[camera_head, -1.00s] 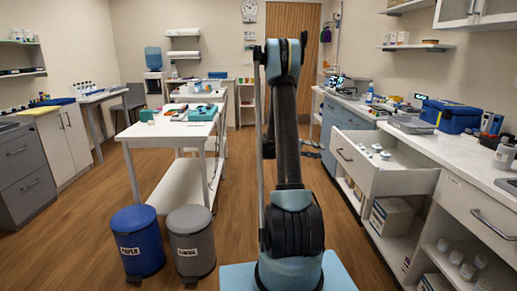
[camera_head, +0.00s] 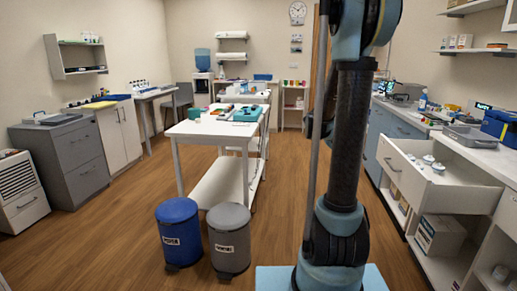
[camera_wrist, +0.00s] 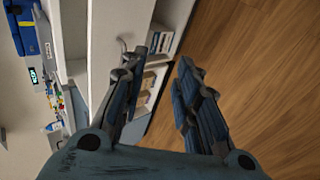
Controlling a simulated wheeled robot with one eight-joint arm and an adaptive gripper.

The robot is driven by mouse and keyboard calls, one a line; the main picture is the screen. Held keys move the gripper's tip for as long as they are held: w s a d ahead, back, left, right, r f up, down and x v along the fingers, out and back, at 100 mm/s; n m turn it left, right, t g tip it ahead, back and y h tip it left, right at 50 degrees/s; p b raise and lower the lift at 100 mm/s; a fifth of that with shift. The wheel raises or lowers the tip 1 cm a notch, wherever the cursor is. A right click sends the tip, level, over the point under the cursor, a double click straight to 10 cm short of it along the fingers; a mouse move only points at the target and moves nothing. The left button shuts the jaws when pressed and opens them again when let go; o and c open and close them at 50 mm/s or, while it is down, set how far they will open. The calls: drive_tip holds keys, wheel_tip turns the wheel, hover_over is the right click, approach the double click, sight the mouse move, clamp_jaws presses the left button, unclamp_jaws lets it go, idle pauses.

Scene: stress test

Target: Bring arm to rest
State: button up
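My arm (camera_head: 345,120) rises nearly upright in the head view, and its upper joint runs out of the top of the picture. My gripper is not visible in that view. In the wrist view my gripper (camera_wrist: 160,78) has its two dark fingers apart with nothing between them. It hangs in the air, with the white cabinet front to the left in the picture and the wooden floor to the right. I see no contact with anything.
An open white drawer (camera_head: 425,188) with small white items juts out at right. A blue bin (camera_head: 180,235) and grey bin (camera_head: 229,242) stand left of my arm. A white table (camera_head: 214,130) stands behind them. Wooden floor (camera_head: 110,240) is clear at left.

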drive_tip(key=s+a+f+t+y, duration=0.1)
drive_tip(key=s+a+f+y, duration=0.3)
drive_tip(key=s+a, duration=0.6)
drive_tip(key=s+a+f+t+y, duration=0.1)
drive_tip(key=s+a+f+y, duration=0.3)
drive_tip(key=s+a, duration=0.7)
drive_tip(key=s+y, duration=0.1)
drive_tip(key=s, duration=0.3)
drive_tip(key=shift+s+a+n+y, duration=0.25)
drive_tip(key=shift+s+n+y, duration=0.15)
drive_tip(key=shift+d+f, duration=0.1)
